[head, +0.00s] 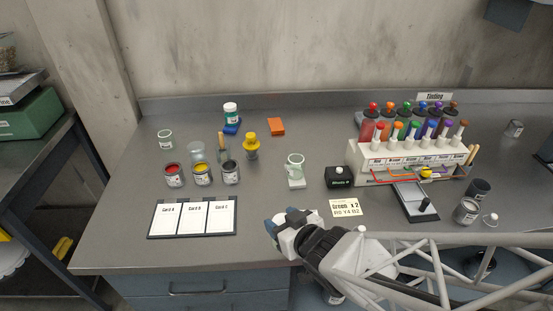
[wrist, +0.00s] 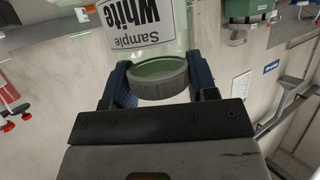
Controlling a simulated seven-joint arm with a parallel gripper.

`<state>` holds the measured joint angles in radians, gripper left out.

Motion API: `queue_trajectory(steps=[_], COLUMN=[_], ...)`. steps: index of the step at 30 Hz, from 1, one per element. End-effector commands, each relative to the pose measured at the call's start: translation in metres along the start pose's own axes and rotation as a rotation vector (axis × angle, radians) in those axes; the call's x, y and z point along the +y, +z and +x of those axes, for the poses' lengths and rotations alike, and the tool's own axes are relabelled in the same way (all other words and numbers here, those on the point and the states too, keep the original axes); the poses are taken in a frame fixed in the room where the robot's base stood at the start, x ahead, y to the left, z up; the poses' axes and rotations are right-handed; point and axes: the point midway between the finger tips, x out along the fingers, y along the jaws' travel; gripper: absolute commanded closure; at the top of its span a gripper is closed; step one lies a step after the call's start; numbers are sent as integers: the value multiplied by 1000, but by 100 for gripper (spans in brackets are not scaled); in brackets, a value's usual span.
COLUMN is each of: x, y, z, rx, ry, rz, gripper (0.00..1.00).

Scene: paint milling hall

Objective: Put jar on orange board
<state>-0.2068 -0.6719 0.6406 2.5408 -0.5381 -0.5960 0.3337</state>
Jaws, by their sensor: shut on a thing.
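My gripper (wrist: 155,85) is shut on a jar (wrist: 172,48) in the wrist view. The jar is pale green and clear, with a grey-green lid and a label reading "Sample White" that appears upside down. Its lid end lies between the two dark fingers. In the head view my gripper (head: 287,226) is over the front of the bench, in front of the orange board and apart from it. The held jar is hard to make out there. The orange board (head: 276,126) lies bare at the back of the bench.
Open paint tins (head: 202,174) and a card panel (head: 193,218) are at left. A tinting rack (head: 405,155) and black box (head: 339,177) are at right.

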Motion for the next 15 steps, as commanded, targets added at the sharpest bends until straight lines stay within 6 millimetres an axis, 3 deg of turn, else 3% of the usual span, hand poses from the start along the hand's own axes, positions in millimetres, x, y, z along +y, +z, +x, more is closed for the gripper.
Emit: queue_trajectory(steps=[8, 15], x=[13, 36], y=[-20, -53], z=[20, 54], rx=[-1, 0], ry=[14, 38], rz=[5, 13], gripper=[75, 75])
